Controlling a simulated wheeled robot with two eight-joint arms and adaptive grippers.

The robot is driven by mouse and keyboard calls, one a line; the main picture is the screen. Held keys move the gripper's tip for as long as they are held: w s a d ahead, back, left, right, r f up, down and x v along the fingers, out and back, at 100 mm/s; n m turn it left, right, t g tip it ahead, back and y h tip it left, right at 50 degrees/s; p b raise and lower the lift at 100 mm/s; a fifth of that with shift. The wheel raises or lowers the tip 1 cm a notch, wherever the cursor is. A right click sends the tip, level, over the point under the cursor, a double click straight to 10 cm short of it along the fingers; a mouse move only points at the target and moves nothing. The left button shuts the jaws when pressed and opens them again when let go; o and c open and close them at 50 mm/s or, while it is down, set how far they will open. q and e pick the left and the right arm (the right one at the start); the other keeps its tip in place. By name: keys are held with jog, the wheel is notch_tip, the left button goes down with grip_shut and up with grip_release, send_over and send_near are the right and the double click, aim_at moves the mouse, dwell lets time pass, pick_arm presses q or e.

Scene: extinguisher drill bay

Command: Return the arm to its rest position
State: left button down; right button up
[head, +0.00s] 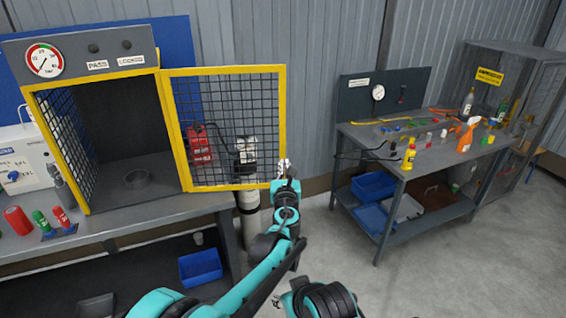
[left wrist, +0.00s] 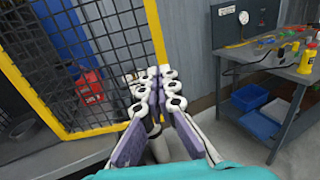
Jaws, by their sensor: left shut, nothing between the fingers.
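My left arm reaches in from the bottom in the head view, and my left gripper (head: 284,168) is beside the right edge of the open yellow-framed mesh door (head: 225,185). In the left wrist view the gripper's fingers (left wrist: 153,80) are closed together with nothing between them, in front of the door's yellow edge (left wrist: 157,40). I cannot tell whether the fingers touch the door. A part of my other arm shows at the bottom of the head view; a small pale tip (head: 276,301), perhaps my right gripper, is too small to read.
A red case (head: 199,146) stands behind the mesh. A workbench (head: 425,155) with tools and bottles is at right.

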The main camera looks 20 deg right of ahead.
pick_arm(q)
jog(key=a+r+n+y, duration=0.2)
jog(key=a+n, duration=0.3)
jog(key=a, duration=0.4)
jog(key=a+r+n+y, duration=0.1)
jog(key=a+n+y, duration=0.25)
jog(key=a, duration=0.45)
jog(key=s+a+n+g+y, duration=0.1)
jog(key=s+a+n+g, duration=0.15)
jog(key=a+n, duration=0.5)
jog(key=s+a+n+g+y, duration=0.15)
jog(key=s+a+n, duration=0.25)
jog(key=a, duration=0.7)
jog(key=s+a+f+n+g+y, duration=0.1)
jog(key=s+a+f+n+g, duration=0.35)
jog(key=s+a+n, duration=0.75)
jog(key=s+f+n+h, duration=0.1)
jog(key=s+f+n, duration=0.3)
jog(key=s, duration=0.4)
jog(key=s+a+f+n+h, duration=0.1)
jog(key=s+f+n, duration=0.3)
jog(key=s, duration=0.4)
jog(key=shift+s+a+f+g, duration=0.2)
jog(key=shift+f+g, duration=0.25)
jog(key=shift+f, duration=0.45)
